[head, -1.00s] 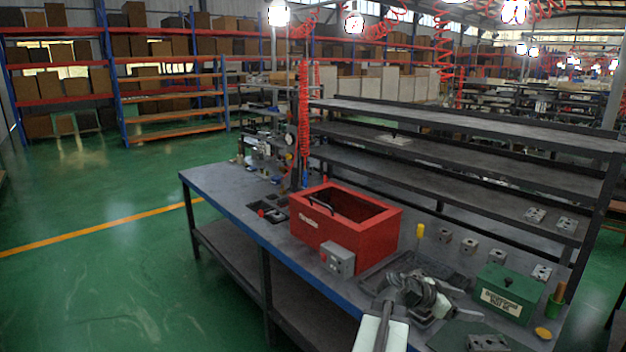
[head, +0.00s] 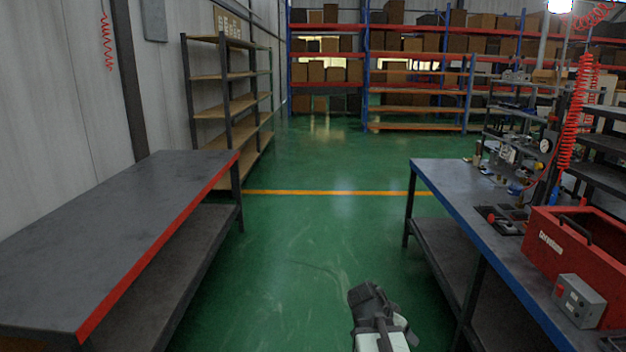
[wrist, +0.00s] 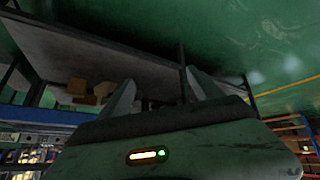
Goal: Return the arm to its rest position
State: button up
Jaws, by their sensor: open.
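My gripper (wrist: 160,85) shows in the wrist view with its two fingers spread apart and nothing between them. In the head view, my arm (head: 380,325) is folded close to me at the bottom centre, above the green floor and left of the blue-edged workbench. The fingertips cannot be made out in the head view.
The blue-edged workbench (head: 453,198) stands at right, with a red box (head: 570,259) and a grey switch box (head: 579,301) on it. A red-edged table (head: 110,225) stands at left. Between them is clear green floor (head: 300,280). Shelving racks stand behind.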

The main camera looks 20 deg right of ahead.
jog(key=s+a+f+n+g+y, duration=0.15)
jog(key=a+n, duration=0.25)
jog(key=a, duration=0.5)
jog(key=s+a+f+n+y+b, duration=0.1)
jog(key=a+f+n+y, duration=0.3)
jog(key=a, duration=0.5)
jog(key=s+a+f+n+y, duration=0.1)
jog(key=a+n+y, duration=0.1)
jog(key=a+n, duration=0.45)
notch_tip(320, 180, up, 13)
jog(key=a+m+p, duration=0.1)
jog(key=p, duration=1.2)
jog(key=shift+w+a+r, duration=0.2)
jog(key=shift+w+a, duration=0.1)
jog(key=shift+m, duration=0.25)
